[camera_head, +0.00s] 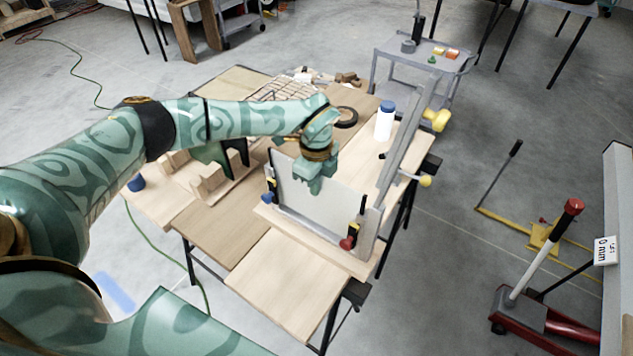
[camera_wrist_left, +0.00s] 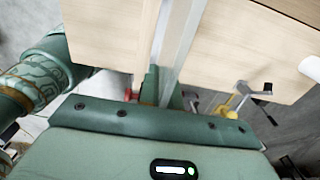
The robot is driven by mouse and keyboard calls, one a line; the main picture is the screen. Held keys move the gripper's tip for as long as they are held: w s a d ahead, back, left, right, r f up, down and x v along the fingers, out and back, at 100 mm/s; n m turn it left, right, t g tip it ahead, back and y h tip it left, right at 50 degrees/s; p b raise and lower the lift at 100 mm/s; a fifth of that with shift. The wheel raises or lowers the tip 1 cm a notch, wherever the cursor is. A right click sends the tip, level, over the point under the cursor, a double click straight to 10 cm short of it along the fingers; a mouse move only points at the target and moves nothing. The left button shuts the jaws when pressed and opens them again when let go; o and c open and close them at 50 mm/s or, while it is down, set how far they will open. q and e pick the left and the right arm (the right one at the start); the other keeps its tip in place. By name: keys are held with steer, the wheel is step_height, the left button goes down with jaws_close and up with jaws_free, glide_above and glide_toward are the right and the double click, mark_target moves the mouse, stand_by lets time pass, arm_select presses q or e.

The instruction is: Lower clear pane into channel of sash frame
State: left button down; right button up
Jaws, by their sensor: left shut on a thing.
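The clear pane (camera_head: 315,205) stands upright, greyish and see-through, above the workbench. My left gripper (camera_head: 313,183) is shut on its top edge from above. The wrist view shows the pane (camera_wrist_left: 180,45) nearly edge-on, running away from the fingers (camera_wrist_left: 160,88). The sash frame (camera_head: 408,130) has a tall grey side at the right and a low grey channel (camera_head: 310,228) along a wooden board. The pane's lower edge is close to the channel; I cannot tell whether it sits inside. My right gripper is not in view.
Red-knobbed (camera_head: 347,243) and yellow-knobbed (camera_head: 426,181) clamps stand at the frame. A white bottle (camera_head: 384,122) stands behind it. Wooden cradles (camera_head: 208,180) are at the left of the bench. The front boards (camera_head: 280,285) are clear.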

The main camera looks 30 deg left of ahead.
arm_select(q)
steer(key=shift+f+b, duration=0.65)
steer(key=shift+f, duration=0.55)
steer(key=shift+p, duration=0.3)
stand_by(0.4)
steer(key=c, duration=1.5)
jaws_free()
